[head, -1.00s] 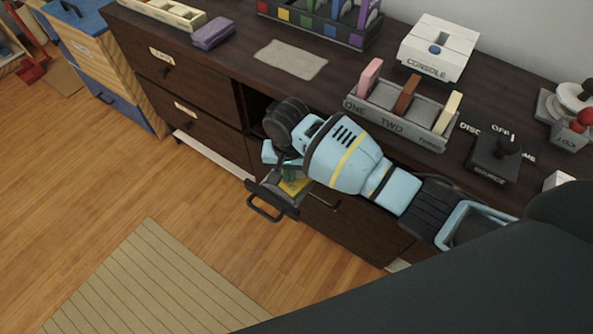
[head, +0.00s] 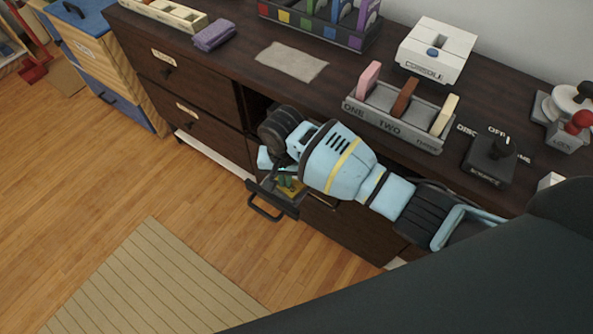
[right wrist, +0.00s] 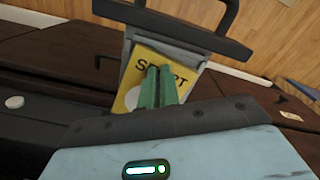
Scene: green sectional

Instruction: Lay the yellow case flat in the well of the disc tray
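The disc tray (head: 263,189) is a grey drawer with a dark handle, pulled out from the dark cabinet front. The yellow case (head: 293,187) is in the tray, partly hidden by my right gripper. In the right wrist view the case (right wrist: 133,97) lies face up within the tray walls (right wrist: 197,61), with dark lettering and a pale round mark partly covered. My right gripper (right wrist: 156,72) has its green fingers close together over the case's face, with nothing visible between them. Whether the fingertips touch the case is unclear. My left gripper is out of view.
On the cabinet top (head: 345,65) stand a slotted rack with pink, brown and cream pieces (head: 400,118), a white console (head: 438,50), a source switch (head: 492,157), a grey cloth (head: 291,60) and a purple cloth (head: 213,35). Floor before the tray is clear.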

